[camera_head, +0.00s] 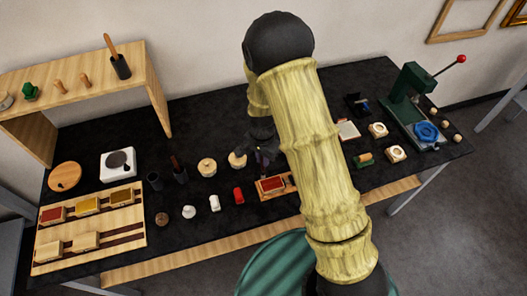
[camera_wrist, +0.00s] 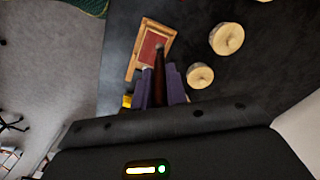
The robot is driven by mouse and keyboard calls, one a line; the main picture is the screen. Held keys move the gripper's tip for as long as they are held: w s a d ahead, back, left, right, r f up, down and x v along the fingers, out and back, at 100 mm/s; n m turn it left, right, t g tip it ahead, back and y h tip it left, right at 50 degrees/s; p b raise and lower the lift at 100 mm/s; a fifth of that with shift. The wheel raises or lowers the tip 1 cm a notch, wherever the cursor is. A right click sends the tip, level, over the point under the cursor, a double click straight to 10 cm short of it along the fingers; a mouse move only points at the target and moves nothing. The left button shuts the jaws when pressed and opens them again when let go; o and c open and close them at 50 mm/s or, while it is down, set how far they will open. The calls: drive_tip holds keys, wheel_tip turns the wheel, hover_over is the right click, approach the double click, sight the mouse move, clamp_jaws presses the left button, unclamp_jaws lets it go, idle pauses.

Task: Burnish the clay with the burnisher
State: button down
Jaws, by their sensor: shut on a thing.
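My gripper (camera_wrist: 160,82) has purple fingers shut on the burnisher (camera_wrist: 159,68), a dark red-brown handle with a small grey tip. The red clay (camera_wrist: 150,48) is a flat panel on a light wooden piece (camera_wrist: 136,62). In the wrist view the burnisher's tip overlaps the right side of the clay; I cannot tell whether it touches. In the head view, my gripper (camera_head: 263,157) hangs just above and behind the red clay (camera_head: 272,185). The burnisher is hard to make out there, and my arm hides the piece's right side.
Two round wooden-lidded jars (camera_head: 207,167) stand behind and left of the clay. A wooden tray (camera_head: 95,233) of coloured blocks is far left. A green press (camera_head: 408,95) stands at the right.

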drive_tip(key=shift+s+a+r+p, duration=0.15)
drive_tip(key=shift+r+p, duration=0.1)
drive_tip(key=shift+r, duration=0.3)
drive_tip(key=shift+s+a+r+p, duration=0.1)
drive_tip(key=shift+r+p, duration=0.15)
drive_tip(key=shift+r, duration=0.25)
drive_tip(key=shift+s+d+r, duration=0.1)
drive_tip(key=shift+r, duration=0.25)
drive_tip(key=shift+d+r+p, duration=0.15)
drive_tip(key=shift+p, duration=0.2)
